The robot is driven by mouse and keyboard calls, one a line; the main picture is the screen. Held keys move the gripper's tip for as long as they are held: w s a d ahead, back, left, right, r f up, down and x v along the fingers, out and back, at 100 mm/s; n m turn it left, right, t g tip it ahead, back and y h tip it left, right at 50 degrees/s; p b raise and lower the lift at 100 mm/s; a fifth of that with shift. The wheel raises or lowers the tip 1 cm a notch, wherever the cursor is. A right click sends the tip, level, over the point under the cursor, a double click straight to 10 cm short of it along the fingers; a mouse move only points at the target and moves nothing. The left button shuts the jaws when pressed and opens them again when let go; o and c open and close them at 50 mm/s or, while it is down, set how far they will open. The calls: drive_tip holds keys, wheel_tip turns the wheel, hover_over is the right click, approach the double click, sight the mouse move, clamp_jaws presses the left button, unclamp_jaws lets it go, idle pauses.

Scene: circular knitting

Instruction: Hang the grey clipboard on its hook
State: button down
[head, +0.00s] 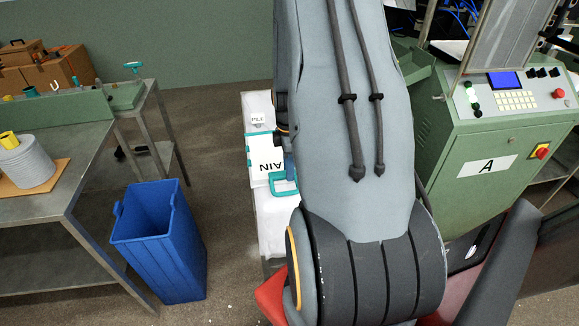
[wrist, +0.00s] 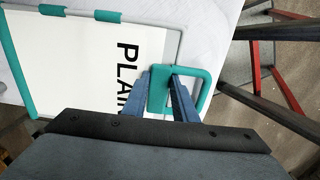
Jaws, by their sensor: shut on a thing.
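The clipboard (wrist: 75,70) shows in the wrist view as a flat board with a white face, black letters reading "PLAI", a thin grey edge and teal trim. A teal loop handle (wrist: 203,95) sticks out at its right side. My gripper (wrist: 166,88) is shut on the teal part at this handle, with one blue finger on each side. In the head view the board (head: 260,150) shows beside my arm, partly hidden by it, over a white surface. I cannot tell whether it touches that surface. I cannot make out the hook in either view.
A white-topped stand (head: 272,225) lies under the board. A blue bin (head: 160,245) stands to the left, beside a metal table (head: 60,145) with a grey spool (head: 27,165). Dark and red bars (wrist: 275,65) show at right in the wrist view.

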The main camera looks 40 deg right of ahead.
drive_tip(key=shift+f, duration=0.25)
drive_tip(key=c, duration=1.4)
unclamp_jaws()
drive_tip(key=shift+c, duration=0.2)
drive_tip(key=shift+f+b, duration=0.2)
drive_tip(key=shift+b, duration=0.3)
drive_tip(key=r, duration=0.2)
drive_tip(key=r+b, duration=0.1)
drive_tip(key=r, duration=0.2)
drive_tip(key=r+b, duration=0.1)
drive_tip(key=r, duration=0.2)
drive_tip(key=shift+a, duration=0.25)
